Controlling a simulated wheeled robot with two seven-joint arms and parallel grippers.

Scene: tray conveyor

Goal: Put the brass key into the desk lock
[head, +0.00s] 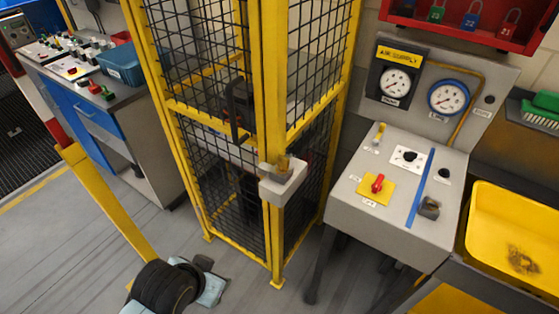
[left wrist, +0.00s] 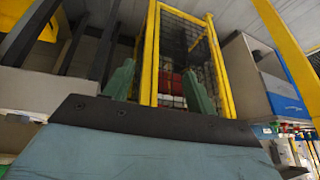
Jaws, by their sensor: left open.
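A small brass-coloured piece (head: 284,164) sits at the grey box on the yellow cage post in the head view. It may be the brass key, but it is too small to be sure. Another brass-yellow upright piece (head: 379,132) stands at the back left of the sloping grey desk (head: 345,205); I cannot tell whether it is a key or a fitting. The desk lock is not clearly identifiable. My left gripper shows in the left wrist view (left wrist: 161,85), with its two green fingers wide apart and nothing between them. My right gripper is out of view.
A yellow-framed mesh cage (head: 268,120) stands in the middle. A yellow tray (head: 515,240) is right of the desk, and a blue-fronted workbench (head: 95,120) is at left. A yellow pole (head: 110,205) leans across the left foreground. Some grey floor is clear between.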

